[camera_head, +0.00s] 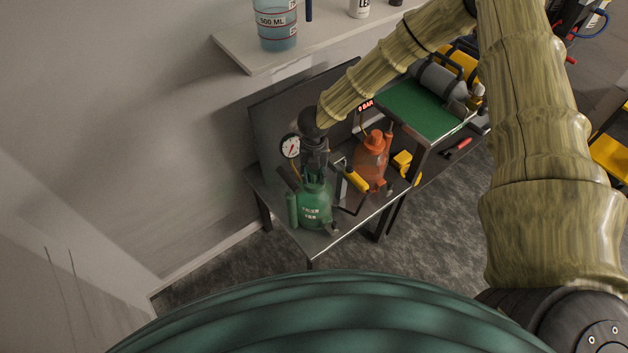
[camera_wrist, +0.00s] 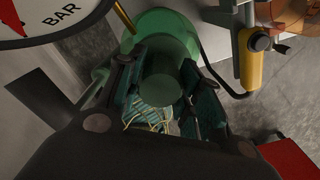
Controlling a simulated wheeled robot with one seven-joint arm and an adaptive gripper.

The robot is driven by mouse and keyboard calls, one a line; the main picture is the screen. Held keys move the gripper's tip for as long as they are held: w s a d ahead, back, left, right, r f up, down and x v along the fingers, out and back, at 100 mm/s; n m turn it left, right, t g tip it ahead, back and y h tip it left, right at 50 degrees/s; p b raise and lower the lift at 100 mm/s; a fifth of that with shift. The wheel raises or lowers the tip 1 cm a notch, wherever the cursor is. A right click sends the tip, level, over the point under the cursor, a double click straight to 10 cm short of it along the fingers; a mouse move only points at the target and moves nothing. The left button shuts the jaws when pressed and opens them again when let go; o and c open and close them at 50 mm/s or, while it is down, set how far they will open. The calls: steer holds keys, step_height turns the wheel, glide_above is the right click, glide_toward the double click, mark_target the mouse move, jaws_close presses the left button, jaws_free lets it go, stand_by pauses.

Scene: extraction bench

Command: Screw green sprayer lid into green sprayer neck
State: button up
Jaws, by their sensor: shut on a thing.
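The green sprayer (camera_head: 314,212) stands upright on the grey metal bench at the left, with white lettering on its front. My gripper (camera_head: 315,170) points down right over its top. In the wrist view, my gripper (camera_wrist: 157,88) has its fingers on both sides of a dark green cylinder, the green sprayer lid (camera_wrist: 163,82). The green sprayer body (camera_wrist: 168,22) shows just beyond it. The neck is hidden by the lid and fingers, so I cannot tell how far the lid sits in it.
A pressure gauge (camera_head: 290,146) is close left of my gripper. A yellow-handled vise-like tool (camera_head: 356,181) stands just right of the green sprayer. An orange sprayer (camera_head: 371,160) is farther right, beside a green-topped surface (camera_head: 425,108). A shelf (camera_head: 250,60) with a beaker hangs above.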

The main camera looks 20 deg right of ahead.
steer(key=m+b, duration=0.2)
steer(key=m, duration=0.2)
steer(key=shift+w+f+m, duration=0.1)
steer(key=shift+f+m, duration=0.05)
steer(key=shift+m, duration=0.15)
steer(key=m+b, duration=0.1)
steer(key=m, duration=0.2)
steer(key=shift+m, duration=0.3)
steer(key=o, duration=1.2)
steer(key=shift+c, duration=0.2)
steer(key=shift+r, duration=0.2)
